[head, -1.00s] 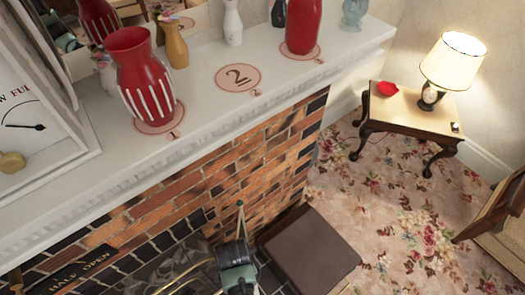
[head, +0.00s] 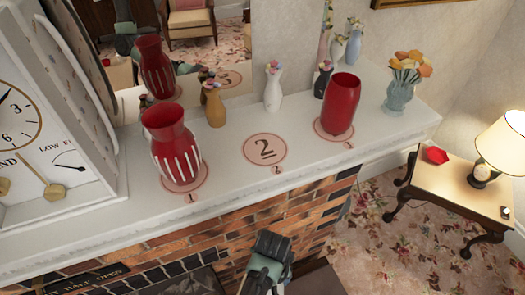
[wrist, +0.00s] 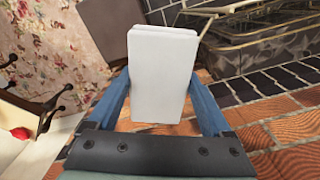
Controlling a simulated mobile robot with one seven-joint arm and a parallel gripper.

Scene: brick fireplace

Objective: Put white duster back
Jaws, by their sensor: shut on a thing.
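My gripper (wrist: 160,85) has its two blue fingers on either side of a plain white slab (wrist: 162,70), which I take to be the white duster. It is shut on the slab, which sticks out beyond the fingertips. In the head view my gripper (head: 266,265) is at the bottom, in front of the brick face below the mantel. The fingers and the slab cannot be made out there.
The white mantel (head: 225,190) holds a striped red vase (head: 172,140) on mark 1 and a plain red vase (head: 340,105). Mark 2 (head: 265,149) is bare. A clock (head: 40,150) stands left. A lamp (head: 500,150) stands on a side table (head: 455,190) at right.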

